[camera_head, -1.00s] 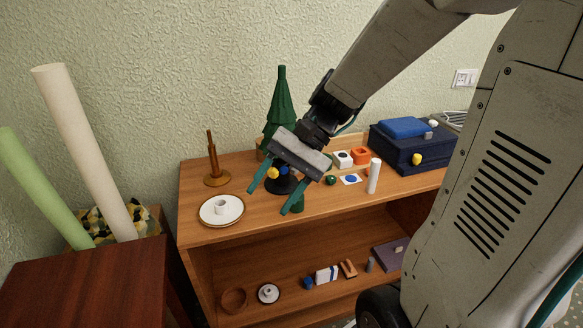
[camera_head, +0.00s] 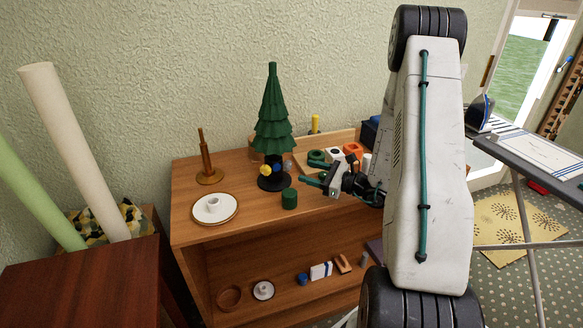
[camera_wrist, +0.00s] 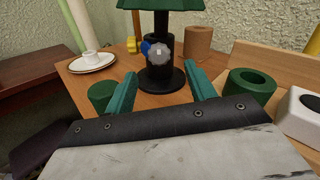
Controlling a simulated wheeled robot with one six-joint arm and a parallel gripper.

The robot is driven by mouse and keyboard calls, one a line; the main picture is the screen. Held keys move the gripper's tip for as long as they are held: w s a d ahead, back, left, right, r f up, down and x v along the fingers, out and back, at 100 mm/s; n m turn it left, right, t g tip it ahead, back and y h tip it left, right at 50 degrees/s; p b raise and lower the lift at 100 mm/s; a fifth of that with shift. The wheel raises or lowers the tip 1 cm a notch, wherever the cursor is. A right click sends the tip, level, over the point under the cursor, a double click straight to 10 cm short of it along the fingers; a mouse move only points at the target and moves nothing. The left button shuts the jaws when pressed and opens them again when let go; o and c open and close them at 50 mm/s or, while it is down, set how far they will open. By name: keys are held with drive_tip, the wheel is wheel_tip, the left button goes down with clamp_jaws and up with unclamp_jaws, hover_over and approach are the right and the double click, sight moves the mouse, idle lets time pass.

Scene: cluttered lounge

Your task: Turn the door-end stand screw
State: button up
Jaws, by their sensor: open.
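A dark green toy tree (camera_head: 273,115) stands upright in a round black stand (camera_head: 273,184) on the wooden cabinet top. The stand carries a yellow screw (camera_head: 265,169), a blue screw and, on the side toward the door, a grey screw (camera_head: 288,165). In the wrist view the grey knobbed screw (camera_wrist: 159,53) faces me, with the blue (camera_wrist: 146,46) and yellow (camera_wrist: 131,44) screws to its left. My gripper (camera_head: 309,178) is open and empty, low to the right of the stand. Its teal fingers (camera_wrist: 161,76) point toward the grey screw, apart from it.
A green cylinder (camera_head: 289,200) stands close in front of the stand. A green ring (camera_head: 316,156), a white block (camera_head: 333,154) and an orange block (camera_head: 353,149) are to the right. A white plate (camera_head: 226,208) and a wooden post (camera_head: 207,160) are left.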

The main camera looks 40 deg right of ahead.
sight(291, 166)
drive_tip(key=x, duration=0.7)
drive_tip(key=c, duration=1)
